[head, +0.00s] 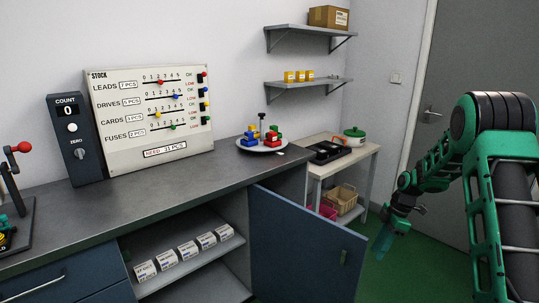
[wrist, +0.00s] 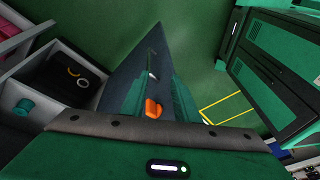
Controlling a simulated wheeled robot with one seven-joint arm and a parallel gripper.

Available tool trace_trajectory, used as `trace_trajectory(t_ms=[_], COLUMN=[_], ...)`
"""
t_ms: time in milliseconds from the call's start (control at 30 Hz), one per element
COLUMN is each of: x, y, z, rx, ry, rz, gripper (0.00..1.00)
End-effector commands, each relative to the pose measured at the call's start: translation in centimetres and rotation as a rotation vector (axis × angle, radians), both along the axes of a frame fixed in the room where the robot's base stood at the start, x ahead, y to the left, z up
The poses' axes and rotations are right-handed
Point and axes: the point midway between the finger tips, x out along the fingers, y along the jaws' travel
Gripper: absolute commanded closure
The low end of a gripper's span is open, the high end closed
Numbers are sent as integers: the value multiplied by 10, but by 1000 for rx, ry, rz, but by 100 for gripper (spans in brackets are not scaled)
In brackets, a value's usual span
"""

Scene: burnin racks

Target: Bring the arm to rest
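My arm (head: 490,180) rises at the right of the head view, bends at a dark-ringed joint at the top, and reaches back to the left. My gripper (head: 383,245) hangs low to the right of the open blue cabinet door (head: 305,245), pointing down over the green floor. In the wrist view the two green fingers of my gripper (wrist: 158,95) stand apart, with the dark door (wrist: 152,50) beyond them. A small orange piece (wrist: 153,108) shows between the fingers; I cannot tell what it is or whether it touches them.
The counter (head: 150,180) carries a stock board (head: 150,115) and a plate (head: 262,148) of coloured blocks. White labelled boxes (head: 188,249) sit inside the cabinet. A side table (head: 345,160) stands behind my gripper. Green floor (head: 400,275) is clear to the right of the door.

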Motion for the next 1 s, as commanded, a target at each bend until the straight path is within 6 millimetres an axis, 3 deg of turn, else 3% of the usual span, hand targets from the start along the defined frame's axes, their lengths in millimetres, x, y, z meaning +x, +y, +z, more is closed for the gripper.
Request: trace_trajectory(t_ms=[33,200,500,800,1000], x=[-11,-51,-138,-240,-311], y=[-4,-17,-30,-32,-29], z=[20,71,144,190,203], rx=[-23,-97,-192,-244,-255], ry=[9,53,107,150,179], rz=[-66,-310,-751,-1202,-1502], gripper=[72,72,72,72,72])
